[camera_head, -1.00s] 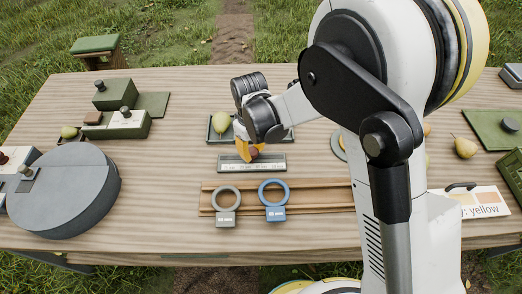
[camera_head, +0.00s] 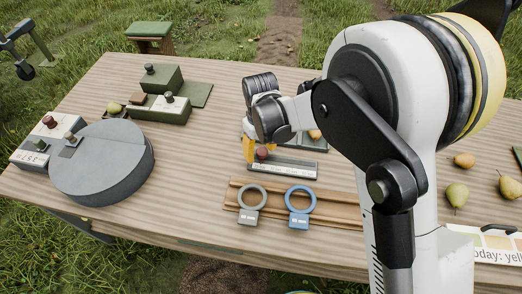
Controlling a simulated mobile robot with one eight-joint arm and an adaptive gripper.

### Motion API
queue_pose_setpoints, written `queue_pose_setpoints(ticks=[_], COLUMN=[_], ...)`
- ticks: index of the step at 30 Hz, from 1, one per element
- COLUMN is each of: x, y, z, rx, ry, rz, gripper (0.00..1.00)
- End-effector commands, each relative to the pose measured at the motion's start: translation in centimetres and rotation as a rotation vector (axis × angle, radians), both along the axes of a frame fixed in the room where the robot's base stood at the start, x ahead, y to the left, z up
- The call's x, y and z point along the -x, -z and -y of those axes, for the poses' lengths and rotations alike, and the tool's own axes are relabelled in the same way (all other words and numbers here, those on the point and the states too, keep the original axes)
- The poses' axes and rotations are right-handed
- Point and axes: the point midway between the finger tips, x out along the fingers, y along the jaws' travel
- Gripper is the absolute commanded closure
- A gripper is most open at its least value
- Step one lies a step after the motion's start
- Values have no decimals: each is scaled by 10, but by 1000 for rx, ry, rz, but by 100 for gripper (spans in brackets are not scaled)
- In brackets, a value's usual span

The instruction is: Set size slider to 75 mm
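The size slider is a low grey bar with a pale printed scale (camera_head: 290,168) near the middle of the table. Its reddish-brown round knob (camera_head: 262,153) is near the left end of the scale. The printed marks are too small to read. My gripper (camera_head: 249,150) points down at the knob, its yellow fingers showing just left of it. They look close to or touching the knob, but I cannot tell which. The gap between the fingers is hidden.
A wooden rail with a grey ring (camera_head: 252,197) and a blue ring (camera_head: 300,199) lies in front. A dark tray (camera_head: 310,144) is partly hidden behind my gripper. A grey round turntable (camera_head: 102,165) stands left. Loose pears (camera_head: 457,194) lie right.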

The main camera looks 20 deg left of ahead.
Motion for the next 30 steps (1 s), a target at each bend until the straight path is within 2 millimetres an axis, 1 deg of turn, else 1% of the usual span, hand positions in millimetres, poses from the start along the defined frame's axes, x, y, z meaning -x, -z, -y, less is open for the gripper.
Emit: queue_pose_setpoints(ticks=[4,7,11,15,18,21,25,30], x=[0,0,0,1,1,0,1,0], y=[-4,-17,-44,-76,-96,-109,-119,-121], z=[0,1,1,1,0,0,0,0], rx=[1,1,0,0,0,0,-1,-1], ry=[0,0,0,0,-1,-1,-1,-1], rz=[-1,-1,0,0,0,0,1,1], gripper=[45,45,45,45,45,45,45,45])
